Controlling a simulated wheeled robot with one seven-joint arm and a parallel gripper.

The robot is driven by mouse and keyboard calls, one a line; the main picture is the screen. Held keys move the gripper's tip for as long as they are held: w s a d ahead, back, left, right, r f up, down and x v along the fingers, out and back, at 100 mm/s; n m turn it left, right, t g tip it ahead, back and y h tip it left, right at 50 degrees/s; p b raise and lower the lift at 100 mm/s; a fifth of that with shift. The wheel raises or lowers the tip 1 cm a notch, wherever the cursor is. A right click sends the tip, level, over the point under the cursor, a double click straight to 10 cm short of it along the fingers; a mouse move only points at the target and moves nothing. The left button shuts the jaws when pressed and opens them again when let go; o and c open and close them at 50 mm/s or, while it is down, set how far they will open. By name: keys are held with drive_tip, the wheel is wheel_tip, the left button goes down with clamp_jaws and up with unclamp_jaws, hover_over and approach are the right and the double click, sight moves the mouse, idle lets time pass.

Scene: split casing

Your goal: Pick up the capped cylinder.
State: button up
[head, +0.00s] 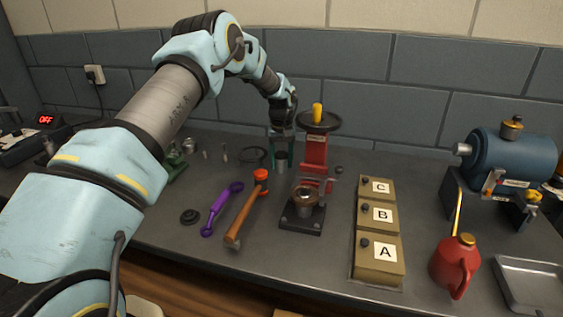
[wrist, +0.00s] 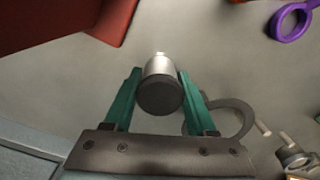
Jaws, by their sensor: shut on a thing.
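The capped cylinder (wrist: 160,84) is a small metal cylinder with a dark round end facing the wrist camera. It lies between the two green fingers of my gripper (wrist: 160,88), which are shut on it. In the head view the cylinder (head: 281,160) shows small between the fingers of my gripper (head: 281,148), at the back of the bench left of the red press. I cannot tell whether it is clear of the bench top.
The red press (head: 316,150) with a black wheel stands close right of my gripper. A black ring (head: 251,155) lies to the left. A hammer (head: 247,210), a purple wrench (head: 220,210) and a dark stand (head: 303,212) are in front. Boxes (head: 377,283) stand right.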

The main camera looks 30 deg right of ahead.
clamp_jaws()
drive_tip(key=shift+r, duration=0.1)
